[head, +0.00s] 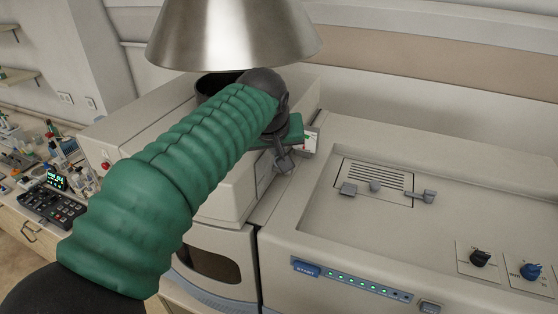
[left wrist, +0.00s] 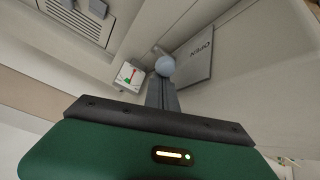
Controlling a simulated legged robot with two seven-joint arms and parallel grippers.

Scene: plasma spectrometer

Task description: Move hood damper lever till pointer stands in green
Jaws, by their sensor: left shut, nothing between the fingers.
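My left gripper (head: 284,160) is shut and empty at the front side of the beige instrument, below the metal hood (head: 235,35). In the left wrist view its shut fingers (left wrist: 162,95) end at a pale blue-grey ball knob (left wrist: 165,66), seemingly the damper lever's end. I cannot tell whether they touch. A small white gauge (left wrist: 128,76) beside the knob has a red pointer and a green mark; whether the pointer stands in the green is too small to tell. The gauge also shows, partly hidden, in the head view (head: 313,143). My right gripper is out of view.
A grey panel (left wrist: 196,57) lettered OPEN is right of the knob in the left wrist view. The right-hand unit has a vent grille (head: 375,178) with latches, a START button (head: 306,268) and knobs (head: 480,258). A cluttered bench (head: 45,205) stands at left.

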